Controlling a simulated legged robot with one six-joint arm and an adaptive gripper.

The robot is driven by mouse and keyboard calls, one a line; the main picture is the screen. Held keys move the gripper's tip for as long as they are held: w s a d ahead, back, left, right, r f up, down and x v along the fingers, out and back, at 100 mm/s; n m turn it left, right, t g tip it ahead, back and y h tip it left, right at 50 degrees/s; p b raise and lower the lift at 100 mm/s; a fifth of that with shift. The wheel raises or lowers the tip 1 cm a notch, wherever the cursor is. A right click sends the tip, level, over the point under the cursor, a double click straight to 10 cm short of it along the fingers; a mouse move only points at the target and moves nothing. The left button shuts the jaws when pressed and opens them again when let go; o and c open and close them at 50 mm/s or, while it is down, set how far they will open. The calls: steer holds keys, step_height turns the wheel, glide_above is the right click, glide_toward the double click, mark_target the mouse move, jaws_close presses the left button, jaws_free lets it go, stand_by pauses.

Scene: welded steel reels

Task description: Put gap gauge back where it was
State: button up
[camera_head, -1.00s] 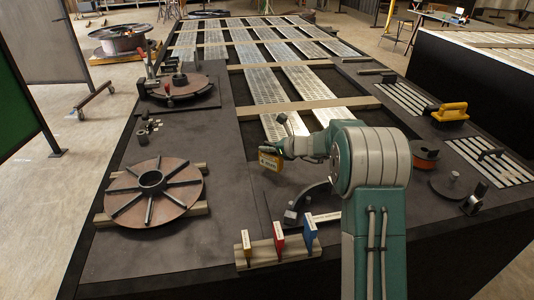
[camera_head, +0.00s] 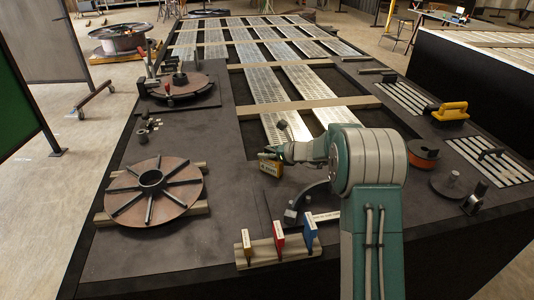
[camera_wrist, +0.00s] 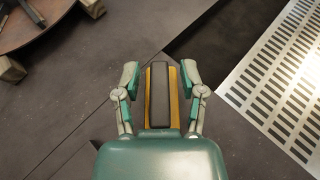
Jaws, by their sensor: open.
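My gripper (camera_wrist: 160,83) is over the dark table, left of my arm in the head view (camera_head: 262,165). Its fingers are apart. A yellow piece with a black top (camera_wrist: 174,95) lies between them, with a visible gap on each side; I cannot tell if it is the gap gauge or part of my gripper. In the head view a yellow lettered face shows at my gripper. No readable label identifies the gap gauge.
A dark curved tool (camera_head: 311,200) lies behind the rack, partly hidden by my arm. A spoked reel disc (camera_head: 152,192) lies on wooden bars at left. Slotted steel plates (camera_head: 280,128) fill the middle. A yellow-handled tool (camera_head: 451,111) stands at right. Bare table lies between reel and rack.

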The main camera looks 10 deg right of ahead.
steer(key=v, duration=1.2)
steer(key=s+a+r+n+g+h, duration=0.2)
steer(key=s+a+r+n, duration=0.25)
steer(key=s+n, duration=0.35)
steer(key=s+a+r+n+g+h, duration=0.1)
steer(key=s+a+r+n+g, duration=0.2)
steer(key=s+a+n, duration=0.5)
steer(key=s+d+n+h, duration=0.1)
steer(key=s+n+h, duration=0.1)
steer(key=s, duration=0.5)
steer(key=s+d+n+h, duration=0.2)
steer(key=s+n, duration=0.3)
steer(key=s, duration=0.1)
steer(key=s+d+n+t+h, duration=0.1)
steer(key=s+d+n+h, duration=0.1)
steer(key=s+n, duration=0.2)
steer(key=s, duration=0.3)
steer(key=shift+s+r+h, duration=0.25)
steer(key=shift+s+h, duration=0.05)
